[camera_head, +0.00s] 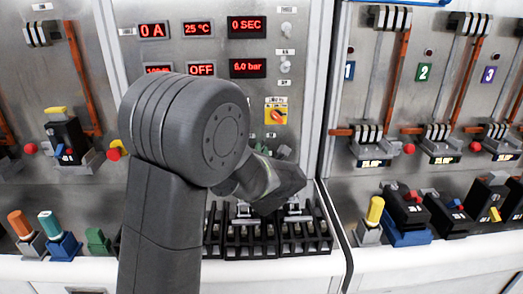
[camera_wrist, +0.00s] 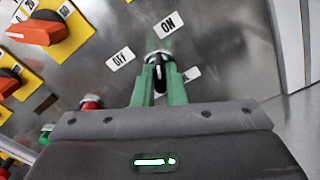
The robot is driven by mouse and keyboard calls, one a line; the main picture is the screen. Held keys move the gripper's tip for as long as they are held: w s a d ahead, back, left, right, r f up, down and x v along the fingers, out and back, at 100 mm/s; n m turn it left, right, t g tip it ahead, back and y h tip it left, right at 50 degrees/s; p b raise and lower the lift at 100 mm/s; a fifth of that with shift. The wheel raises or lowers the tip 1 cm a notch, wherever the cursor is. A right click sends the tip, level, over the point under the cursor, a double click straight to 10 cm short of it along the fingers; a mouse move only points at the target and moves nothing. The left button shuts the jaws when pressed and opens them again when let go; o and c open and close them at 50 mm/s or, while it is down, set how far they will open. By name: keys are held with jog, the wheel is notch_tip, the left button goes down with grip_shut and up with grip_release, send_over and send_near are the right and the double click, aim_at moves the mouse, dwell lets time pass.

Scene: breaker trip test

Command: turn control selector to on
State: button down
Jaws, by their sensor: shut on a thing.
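The control selector (camera_wrist: 158,56) is a small knob with a bright metal ring, on the grey panel in the wrist view. An "OFF" label (camera_wrist: 120,59) is to its left and an "ON" label (camera_wrist: 168,24) is above it. A third label (camera_wrist: 191,73) is partly hidden by a finger. My gripper (camera_wrist: 158,68) has its two green fingers on either side of the knob and is shut on it. A pale mark shows on the dark knob between the fingers; I cannot tell which label it points to. In the head view my arm hides the selector and fingertips.
Orange rotary handles on yellow plates (camera_wrist: 52,30) are at the wrist view's left, with a red button (camera_wrist: 91,103) below them. In the head view, red displays (camera_head: 248,27) are above my arm, an orange-yellow switch (camera_head: 276,110) is beside it and black breakers (camera_head: 265,240) are below.

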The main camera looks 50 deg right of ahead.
jog(key=shift+m+p, duration=0.45)
jog(key=shift+m, duration=1.05)
jog(key=c, duration=1.5)
grip_release()
jog(key=shift+s, duration=0.1)
jog(key=b+v, duration=0.2)
jog(key=v, duration=1.1)
jog(key=shift+s+a, duration=0.25)
jog(key=shift+a, duration=0.05)
jog(key=shift+d, duration=0.1)
